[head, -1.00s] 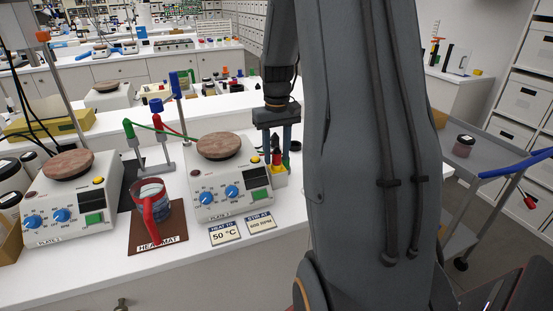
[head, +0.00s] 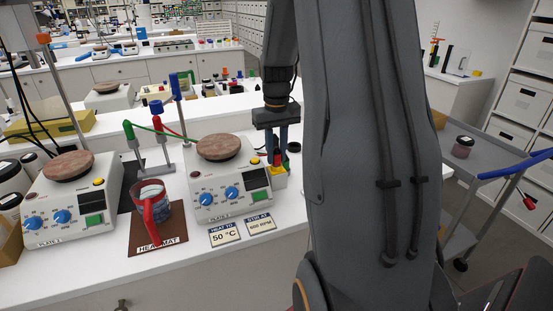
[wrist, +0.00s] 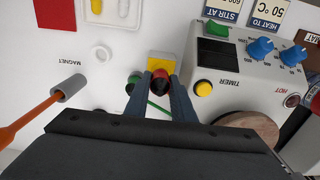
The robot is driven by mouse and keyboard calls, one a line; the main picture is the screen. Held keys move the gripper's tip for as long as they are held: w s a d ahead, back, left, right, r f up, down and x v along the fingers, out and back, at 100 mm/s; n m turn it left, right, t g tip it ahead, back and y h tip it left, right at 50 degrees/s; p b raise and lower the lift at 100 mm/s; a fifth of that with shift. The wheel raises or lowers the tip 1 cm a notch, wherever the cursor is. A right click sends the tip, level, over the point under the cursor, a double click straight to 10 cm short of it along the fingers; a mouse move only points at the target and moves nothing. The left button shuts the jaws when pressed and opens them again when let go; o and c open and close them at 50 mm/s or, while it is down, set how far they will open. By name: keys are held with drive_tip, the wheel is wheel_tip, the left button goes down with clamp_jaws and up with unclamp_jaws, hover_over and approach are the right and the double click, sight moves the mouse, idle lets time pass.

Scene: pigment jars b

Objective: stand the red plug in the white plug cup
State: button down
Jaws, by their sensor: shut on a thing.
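My gripper (head: 277,166) is shut on the red plug (wrist: 160,75), which has a black part and sits between the fingertips. In the wrist view my gripper (wrist: 161,86) points down at a yellow block (wrist: 163,58), with the plug right over or against its edge. I cannot tell whether the plug still touches the block. A small white round cup (wrist: 102,54), seen from above, stands apart to the left in the wrist view. It looks like the white plug cup and is hidden behind my arm in the head view.
A green plug (wrist: 133,80) is close beside my left finger in the wrist view. The hotplate (wrist: 245,70) stands close to the right there. White bench is bare around the cup.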

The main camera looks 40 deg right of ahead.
sight(277, 150)
drive_tip(key=shift+r+p, duration=0.75)
drive_tip(key=shift+r, duration=0.1)
idle(0.3)
drive_tip(key=shift+r+p, duration=1.7)
drive_tip(key=shift+r, duration=0.4)
